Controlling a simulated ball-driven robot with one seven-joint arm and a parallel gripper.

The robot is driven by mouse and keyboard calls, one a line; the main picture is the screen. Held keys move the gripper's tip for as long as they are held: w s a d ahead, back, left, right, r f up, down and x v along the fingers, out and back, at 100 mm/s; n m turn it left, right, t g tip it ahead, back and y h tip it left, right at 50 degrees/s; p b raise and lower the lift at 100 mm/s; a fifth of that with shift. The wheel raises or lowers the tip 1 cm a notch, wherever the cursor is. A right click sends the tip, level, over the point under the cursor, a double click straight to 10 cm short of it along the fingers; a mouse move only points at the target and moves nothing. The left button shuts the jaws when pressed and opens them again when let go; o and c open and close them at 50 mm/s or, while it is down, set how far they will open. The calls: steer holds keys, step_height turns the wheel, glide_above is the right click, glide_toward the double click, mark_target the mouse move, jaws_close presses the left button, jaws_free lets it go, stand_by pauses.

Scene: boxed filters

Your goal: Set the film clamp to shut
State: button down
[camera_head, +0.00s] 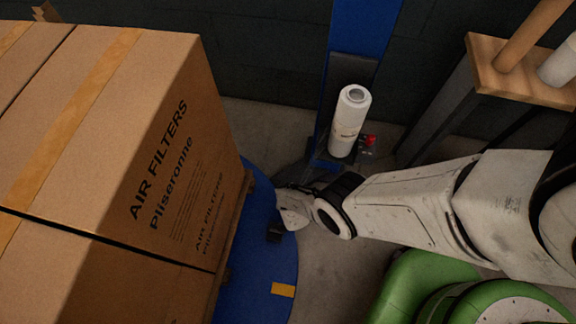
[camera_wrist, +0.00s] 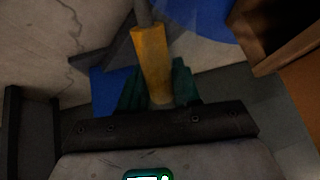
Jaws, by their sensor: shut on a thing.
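In the wrist view a yellow handle (camera_wrist: 152,58) on a grey rod stands between the teal fingers of my gripper (camera_wrist: 160,88). My gripper is shut on this handle, which appears to be the lever of the film clamp. In the head view my gripper (camera_head: 276,232) is low at the edge of the blue turntable (camera_head: 262,270), beside the boxes. The handle is hidden there by my wrist, and the clamp's jaw cannot be made out, so its position is unclear.
Stacked cardboard filter boxes (camera_head: 150,170) stand on a pallet on the turntable, close left of my gripper. A white film roll (camera_head: 349,122) is mounted at the blue mast (camera_head: 362,30) behind. A wooden-topped table (camera_head: 520,82) stands back right.

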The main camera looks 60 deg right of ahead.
steer(key=c, duration=0.9)
jaws_free()
steer(key=shift+c, duration=0.2)
steer(key=p+v, duration=1)
steer(key=shift+r, duration=0.3)
steer(key=shift+s+a, duration=0.1)
steer(key=shift+s, duration=0.05)
